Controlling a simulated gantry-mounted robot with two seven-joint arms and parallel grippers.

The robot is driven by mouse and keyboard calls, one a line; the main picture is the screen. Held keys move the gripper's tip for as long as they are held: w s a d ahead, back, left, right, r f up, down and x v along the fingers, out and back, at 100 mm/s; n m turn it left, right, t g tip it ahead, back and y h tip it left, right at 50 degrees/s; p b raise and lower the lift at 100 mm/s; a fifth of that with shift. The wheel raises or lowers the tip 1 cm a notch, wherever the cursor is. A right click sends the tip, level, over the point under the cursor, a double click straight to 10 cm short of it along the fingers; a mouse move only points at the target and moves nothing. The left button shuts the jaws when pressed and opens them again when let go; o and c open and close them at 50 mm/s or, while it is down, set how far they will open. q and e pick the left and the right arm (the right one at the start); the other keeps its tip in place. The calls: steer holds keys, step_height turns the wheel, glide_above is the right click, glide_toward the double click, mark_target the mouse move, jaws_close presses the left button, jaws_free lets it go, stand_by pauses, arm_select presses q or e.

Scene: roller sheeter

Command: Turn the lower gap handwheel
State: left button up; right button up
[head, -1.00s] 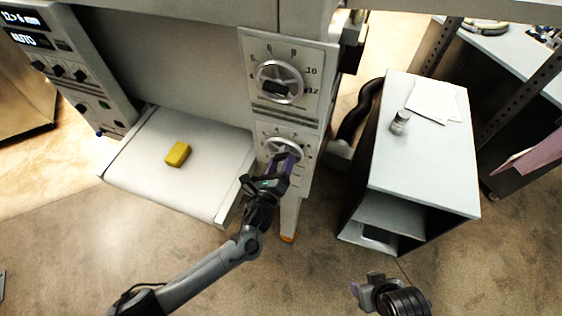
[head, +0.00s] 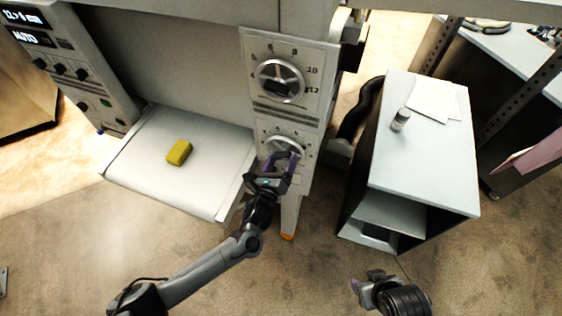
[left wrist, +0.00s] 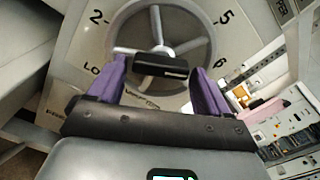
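The lower gap handwheel (head: 284,146) is a silver spoked wheel on the lower dial panel. In the left wrist view the wheel (left wrist: 162,47) has a black bar (left wrist: 161,65) across its hub. My left gripper (head: 281,160) is at this wheel from the front, its purple fingers spread apart. In the left wrist view the left gripper's fingertips (left wrist: 160,72) stand on either side of the bar; I cannot tell whether they touch it. My right gripper (head: 362,284) is low at the right, away from the machine; its fingers are too unclear to read.
The upper handwheel (head: 280,80) is directly above. A yellow block (head: 179,153) lies on the white feed table (head: 205,190) at left. A grey cabinet (head: 425,170) with a small jar (head: 400,120) and papers stands at right. The floor in front is clear.

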arm_select(q)
steer(key=shift+o, duration=0.7)
steer(key=shift+s, duration=0.1)
steer(key=v, duration=1)
steer(key=shift+s, duration=0.3)
steer(key=shift+a, duration=0.15)
